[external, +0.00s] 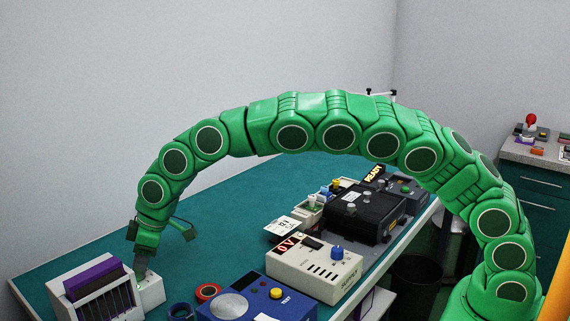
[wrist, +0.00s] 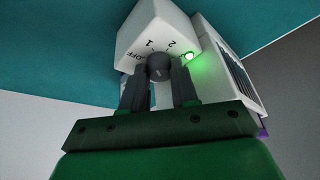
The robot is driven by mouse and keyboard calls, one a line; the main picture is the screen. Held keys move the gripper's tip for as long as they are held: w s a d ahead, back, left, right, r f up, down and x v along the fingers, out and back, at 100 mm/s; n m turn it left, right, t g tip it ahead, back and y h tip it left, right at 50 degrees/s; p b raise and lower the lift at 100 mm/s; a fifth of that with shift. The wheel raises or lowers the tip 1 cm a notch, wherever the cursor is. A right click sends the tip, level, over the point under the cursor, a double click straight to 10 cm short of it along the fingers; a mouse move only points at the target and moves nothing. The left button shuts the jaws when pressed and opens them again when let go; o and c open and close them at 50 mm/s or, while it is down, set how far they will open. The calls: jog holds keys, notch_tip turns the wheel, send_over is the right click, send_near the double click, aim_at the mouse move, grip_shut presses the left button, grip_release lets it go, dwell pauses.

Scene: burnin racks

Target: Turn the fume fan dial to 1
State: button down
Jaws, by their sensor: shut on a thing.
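The fume fan box is a small white box (external: 152,290) at the near left end of the bench, under my gripper. In the wrist view the white box (wrist: 150,28) shows the marks OFF, 1 and 2 around a dark grey dial (wrist: 158,66). A green light (wrist: 189,56) glows beside the 2. My gripper (wrist: 159,76) has a finger on either side of the dial and is shut on it. In the external view my gripper (external: 141,264) reaches down to the box and hides the dial. I cannot tell which mark the dial points to.
A white rack (external: 122,299) with purple boards stands right beside the fan box. A red ring (external: 208,292), a dark blue ring (external: 181,311) and a blue instrument (external: 240,303) lie to the right. Several more instruments line the bench; its far left part is clear.

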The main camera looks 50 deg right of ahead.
jog(key=shift+s, duration=0.1)
jog(key=c, duration=0.9)
grip_release()
jog(key=shift+o, duration=0.2)
jog(key=shift+r, duration=0.1)
jog(key=v, duration=0.7)
jog(key=shift+r, duration=0.3)
jog(key=shift+d, duration=0.15)
